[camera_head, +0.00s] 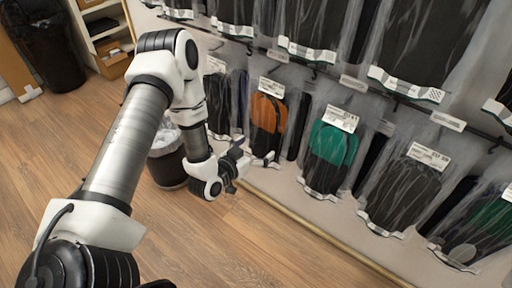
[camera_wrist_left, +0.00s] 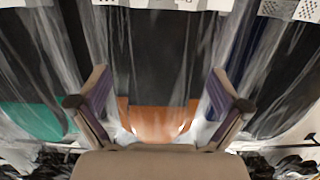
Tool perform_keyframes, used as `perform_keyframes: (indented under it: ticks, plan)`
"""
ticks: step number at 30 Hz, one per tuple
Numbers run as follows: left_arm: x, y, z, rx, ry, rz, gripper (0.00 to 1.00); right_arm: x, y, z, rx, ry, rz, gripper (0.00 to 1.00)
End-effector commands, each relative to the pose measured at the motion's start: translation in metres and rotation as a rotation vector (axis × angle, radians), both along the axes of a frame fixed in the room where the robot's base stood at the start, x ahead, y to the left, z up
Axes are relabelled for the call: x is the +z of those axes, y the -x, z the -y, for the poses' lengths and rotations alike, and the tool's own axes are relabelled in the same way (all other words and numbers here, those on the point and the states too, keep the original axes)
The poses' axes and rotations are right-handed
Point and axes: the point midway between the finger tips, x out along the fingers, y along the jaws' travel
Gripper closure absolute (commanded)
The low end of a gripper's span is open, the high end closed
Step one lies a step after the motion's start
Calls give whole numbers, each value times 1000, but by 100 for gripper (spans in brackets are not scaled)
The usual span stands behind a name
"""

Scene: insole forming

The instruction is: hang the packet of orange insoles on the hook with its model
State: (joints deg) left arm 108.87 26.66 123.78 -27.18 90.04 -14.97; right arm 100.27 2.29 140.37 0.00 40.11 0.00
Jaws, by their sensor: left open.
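The packet with the orange insoles (camera_head: 268,112) hangs in the lower row of the wall display, with a white label at its top. Its orange part (camera_wrist_left: 155,122) shows between the fingers in the left wrist view, behind clear wrap, with a dark part above it. My left gripper (camera_head: 237,163) is open, low and just left of the packet's bottom in the head view. In the left wrist view the two fingers (camera_wrist_left: 158,95) stand wide apart on either side of the orange part. I cannot tell whether they touch the wrap. The packet's hook is not clear.
A packet with green insoles (camera_head: 330,145) hangs to the right, and a dark packet (camera_head: 405,187) beyond it. More packets (camera_head: 318,28) hang in the row above. A bin (camera_head: 167,165) stands behind my left arm. The wooden floor (camera_head: 225,240) is clear in front.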

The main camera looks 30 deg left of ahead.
Motion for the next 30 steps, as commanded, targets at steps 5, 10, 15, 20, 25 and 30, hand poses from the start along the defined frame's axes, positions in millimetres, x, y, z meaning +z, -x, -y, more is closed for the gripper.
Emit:
perform_keyframes:
  ticks: [5,10,15,20,25,30]
  plan:
    - [0,5,-1,2,2,-1,0,0,0,0,0,0,0,0]
    - [6,37,-4,5,6,-4,0,0,0,0,0,0,0,0]
    - [14,81,-8,7,6,-5,0,0,0,0,0,0,0,0]
    - [20,109,-10,5,3,-3,0,0,0,0,0,0,0,0]
    - [23,118,-9,0,1,0,0,0,0,0,0,0,0,0]
    - [22,118,-9,0,0,0,0,0,0,0,0,0,0,0]
